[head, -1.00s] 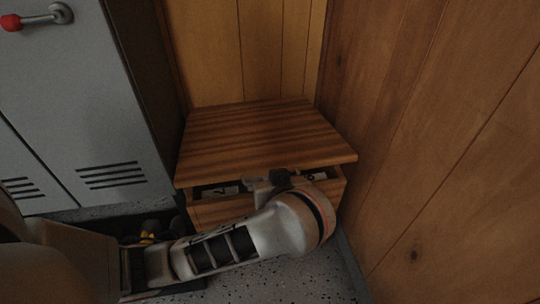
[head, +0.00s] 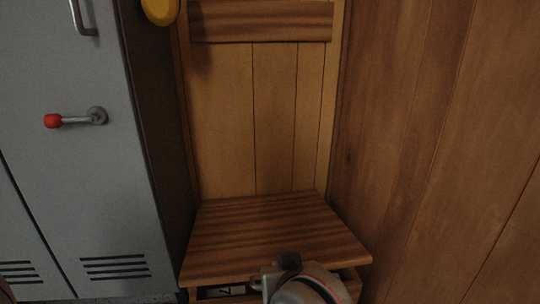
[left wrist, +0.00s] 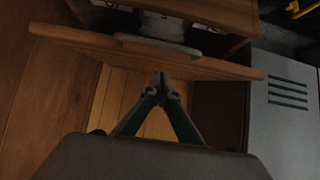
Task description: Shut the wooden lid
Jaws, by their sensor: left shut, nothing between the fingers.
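The wooden lid (head: 275,232) tops a low wooden chest in the corner. It stands slightly raised, with a dark gap under its front edge and pale items (head: 225,291) showing inside. The end of my left arm is at the lid's front edge in the head view and hides part of the gap. In the left wrist view the lid (left wrist: 85,42) is a board across the upper picture. My left gripper (left wrist: 160,80) is shut and empty, its fingertips at the board's edge; I cannot tell whether they touch it. My right gripper is out of view.
A grey locker (head: 85,170) with a red-tipped handle (head: 75,119) stands on the left. A wood-panelled wall (head: 450,150) closes the right side. A yellow object (head: 160,10) hangs at the upper left, beside a wall plank (head: 260,22). The space above the lid is clear.

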